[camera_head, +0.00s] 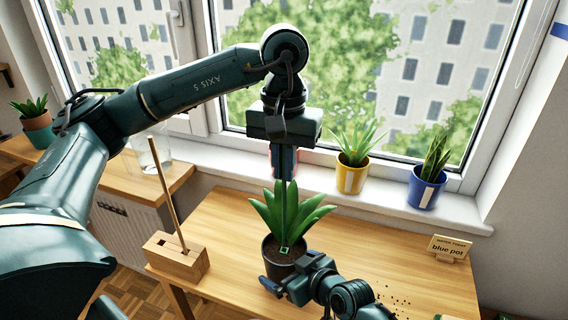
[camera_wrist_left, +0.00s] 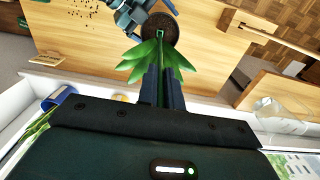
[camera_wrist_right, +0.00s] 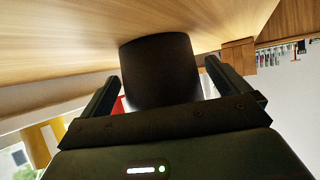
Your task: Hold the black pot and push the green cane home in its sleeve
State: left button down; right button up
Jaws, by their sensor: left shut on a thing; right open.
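The black pot (camera_head: 277,263) stands on the wooden table with a leafy green plant (camera_head: 290,213) in it. A small bright-green square sleeve (camera_head: 284,250) shows at the soil. My left gripper (camera_head: 284,177) is shut above the plant, on the thin green cane (camera_head: 284,200), which looks upright over the sleeve. Leaves and fingers hide much of the cane, and I cannot tell how deep its lower end sits. My right gripper (camera_head: 290,277) is open, low at the pot. In the right wrist view the pot (camera_wrist_right: 160,72) stands between its two fingers, with gaps visible.
A wooden block (camera_head: 177,258) with a tilted brown stick stands at the table's left. A yellow pot (camera_head: 352,175) and a blue pot (camera_head: 425,188) stand on the windowsill behind. A sign (camera_head: 449,247) reading "blue pot" stands at the right. Dark crumbs lie right of my right gripper.

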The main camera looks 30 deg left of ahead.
jog(key=shift+w+a+f, duration=0.1)
jog(key=shift+a+f, duration=0.1)
jog(key=shift+a, duration=0.1)
jog(key=c, duration=0.7)
dwell(1.1)
